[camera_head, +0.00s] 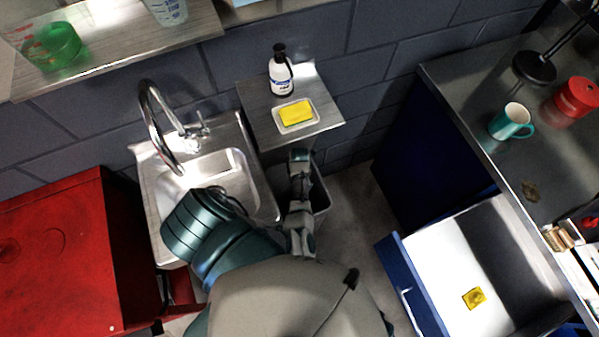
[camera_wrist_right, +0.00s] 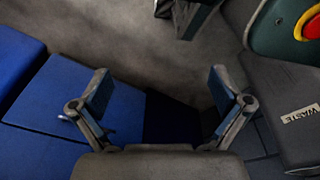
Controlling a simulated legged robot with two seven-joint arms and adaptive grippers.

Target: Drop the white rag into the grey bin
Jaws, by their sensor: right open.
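I see no white rag in either view. The grey bin (camera_head: 321,197) stands on the floor between the sink and the blue cabinet, partly covered by my arm in the head view. In the right wrist view the bin (camera_wrist_right: 287,92) is at the right, with a WASTE label on it. My right gripper (camera_wrist_right: 160,78) is open, its two fingers wide apart with nothing between them. It is beside the bin there, with floor and blue cabinet beyond the fingers. My left gripper is not in view.
A blue drawer (camera_head: 407,290) is open at the right with a yellow item (camera_head: 474,298) inside. A sink (camera_head: 260,203) and red cabinet (camera_head: 60,250) are at left. A small shelf (camera_head: 325,112) holds a bottle (camera_head: 281,75) and yellow sponge (camera_head: 296,112).

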